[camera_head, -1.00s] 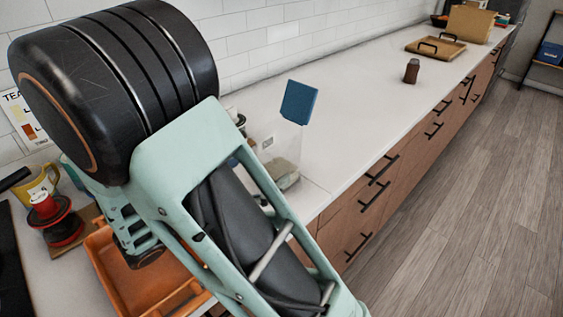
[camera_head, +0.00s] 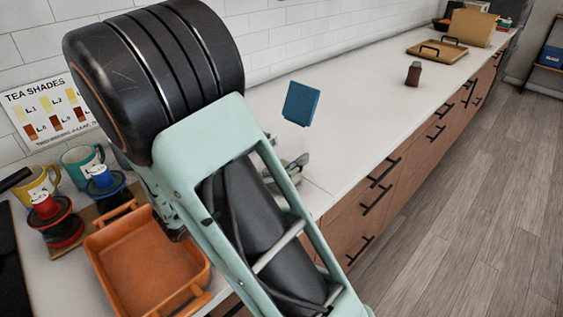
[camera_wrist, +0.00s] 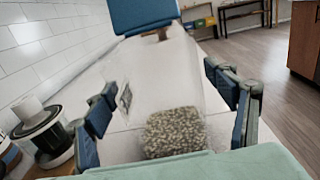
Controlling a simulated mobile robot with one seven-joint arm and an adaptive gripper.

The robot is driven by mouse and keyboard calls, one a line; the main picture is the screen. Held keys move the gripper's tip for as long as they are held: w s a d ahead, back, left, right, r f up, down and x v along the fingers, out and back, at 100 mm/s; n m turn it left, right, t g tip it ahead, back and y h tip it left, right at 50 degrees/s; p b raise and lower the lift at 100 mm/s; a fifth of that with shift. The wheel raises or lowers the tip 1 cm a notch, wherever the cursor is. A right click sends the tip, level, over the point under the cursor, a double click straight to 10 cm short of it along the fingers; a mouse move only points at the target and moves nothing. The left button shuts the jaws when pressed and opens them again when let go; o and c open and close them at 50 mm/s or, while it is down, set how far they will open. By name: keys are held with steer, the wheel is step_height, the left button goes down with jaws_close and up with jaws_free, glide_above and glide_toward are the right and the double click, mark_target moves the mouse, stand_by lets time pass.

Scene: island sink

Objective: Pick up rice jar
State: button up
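The rice jar is a tall clear container with a blue lid (camera_head: 301,103), standing on the white counter. My arm hides much of its lower body in the head view. In the wrist view the blue lid (camera_wrist: 143,14) is at the top, and pale grain (camera_wrist: 175,132) fills the jar's bottom. My gripper (camera_wrist: 170,112) is open, with one finger on the left and one on the right of the jar. In the head view part of a finger shows in front of the jar's lower body. I cannot tell whether either finger touches it.
An orange tray (camera_head: 150,258) is at the lower left, near mugs and a red-and-black dripper (camera_head: 55,222). A tea shades chart (camera_head: 48,110) is by the tiled wall. A small brown jar (camera_head: 414,73) and wooden tray (camera_head: 436,48) stand farther along the mostly clear counter.

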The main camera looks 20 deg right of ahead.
steer(key=c, duration=1.7)
steer(key=shift+r, duration=0.1)
steer(key=shift+c, duration=0.2)
